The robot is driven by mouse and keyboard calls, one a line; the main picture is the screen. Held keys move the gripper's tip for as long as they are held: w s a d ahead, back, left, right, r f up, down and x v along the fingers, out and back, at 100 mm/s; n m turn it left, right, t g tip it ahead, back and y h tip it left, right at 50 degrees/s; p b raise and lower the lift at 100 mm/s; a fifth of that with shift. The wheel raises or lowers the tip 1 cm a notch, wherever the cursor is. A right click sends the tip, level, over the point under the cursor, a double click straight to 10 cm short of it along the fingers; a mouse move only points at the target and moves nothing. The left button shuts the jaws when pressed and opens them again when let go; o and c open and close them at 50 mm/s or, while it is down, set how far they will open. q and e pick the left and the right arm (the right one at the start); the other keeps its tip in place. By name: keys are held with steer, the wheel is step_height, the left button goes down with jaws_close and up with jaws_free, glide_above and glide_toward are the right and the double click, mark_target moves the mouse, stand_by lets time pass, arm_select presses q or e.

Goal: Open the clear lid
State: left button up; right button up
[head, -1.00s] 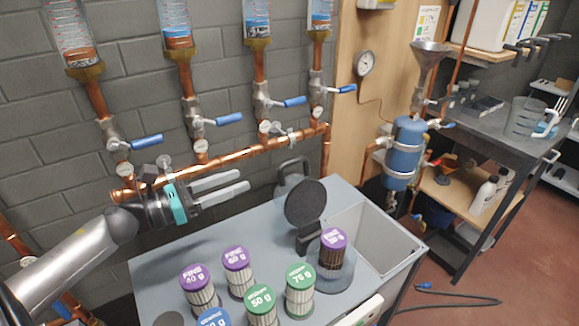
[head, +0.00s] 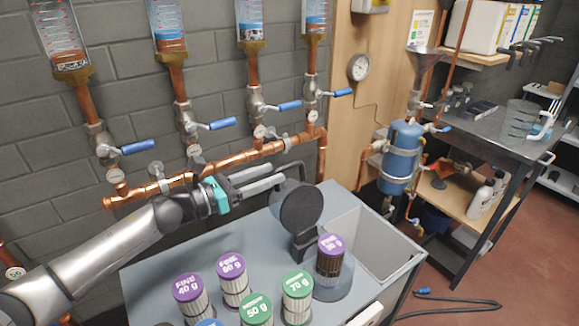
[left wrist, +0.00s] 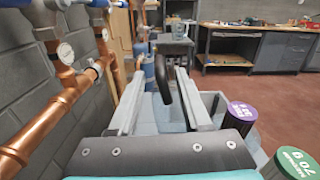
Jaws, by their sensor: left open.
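A black curved handle (head: 298,167) stands at the back of the grey bench (head: 150,280), behind a dark round disc (head: 301,206) on a stand. I cannot clearly make out a transparent lid surface. My left gripper (head: 279,174) is open, reaching in from the left above the bench's back edge, its fingertips near the handle. In the left wrist view, the handle (left wrist: 162,82) appears between the two open fingers (left wrist: 160,66); contact cannot be told. The fingers partly cover the handle in the head view. My right gripper is not in view.
Several filter cartridges with purple, green and blue caps, such as one green-capped (head: 297,284), stand at the bench's front. A copper pipe (head: 230,159) with blue-handled valves runs along the wall close behind my left arm. A basin (head: 375,245) opens at the right.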

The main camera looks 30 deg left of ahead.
arm_select(q)
steer(key=shift+x, duration=3.05)
steer(key=shift+c, duration=0.2)
jaws_close()
